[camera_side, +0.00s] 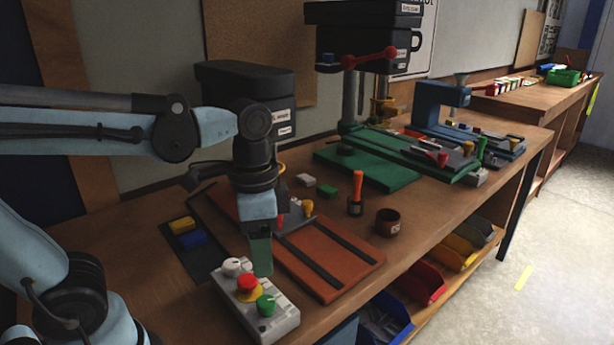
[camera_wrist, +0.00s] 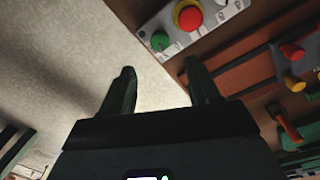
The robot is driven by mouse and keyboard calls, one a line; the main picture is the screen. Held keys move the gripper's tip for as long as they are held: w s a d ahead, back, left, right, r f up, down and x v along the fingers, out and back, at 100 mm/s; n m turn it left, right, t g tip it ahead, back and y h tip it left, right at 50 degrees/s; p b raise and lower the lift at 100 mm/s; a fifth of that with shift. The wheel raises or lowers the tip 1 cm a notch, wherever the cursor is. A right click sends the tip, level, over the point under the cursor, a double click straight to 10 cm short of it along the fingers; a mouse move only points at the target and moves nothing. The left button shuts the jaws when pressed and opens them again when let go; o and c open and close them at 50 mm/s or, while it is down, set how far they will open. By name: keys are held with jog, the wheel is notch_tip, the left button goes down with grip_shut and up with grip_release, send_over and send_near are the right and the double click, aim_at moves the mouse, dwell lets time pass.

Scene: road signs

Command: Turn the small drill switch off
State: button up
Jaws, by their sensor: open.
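A grey control box (camera_side: 278,318) sits at the table's front edge. It carries a white knob (camera_side: 233,267), a red button on a yellow collar (camera_side: 248,287) and a green knob (camera_side: 265,305). I cannot tell which control is the small drill's switch. The green knob (camera_wrist: 160,40) and the red button (camera_wrist: 187,17) also show in the wrist view. The black drill head (camera_side: 247,85) stands behind my arm. My gripper (camera_wrist: 159,84) is open and empty, fingers apart. In the side view its green finger (camera_side: 261,252) hangs close behind the box; contact cannot be told.
An orange-red slotted plate (camera_side: 330,262) lies right of the box, with a vise carrying red and yellow knobs (camera_side: 307,208) on it. A brown cup (camera_side: 388,222) and orange-handled tool (camera_side: 356,192) stand beyond. Yellow and blue blocks (camera_side: 186,228) lie left. Bins (camera_side: 424,283) hang below.

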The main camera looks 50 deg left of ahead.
jog(key=shift+r, duration=0.9)
jog(key=w+a+f+n+t, duration=0.3)
jog(key=w+a+n+t, duration=0.1)
jog(key=t, duration=0.3)
jog(key=shift+f+n+y, duration=0.25)
jog(key=shift+n+y, duration=0.05)
jog(key=shift+n, duration=0.5)
jog(key=shift+w, duration=0.1)
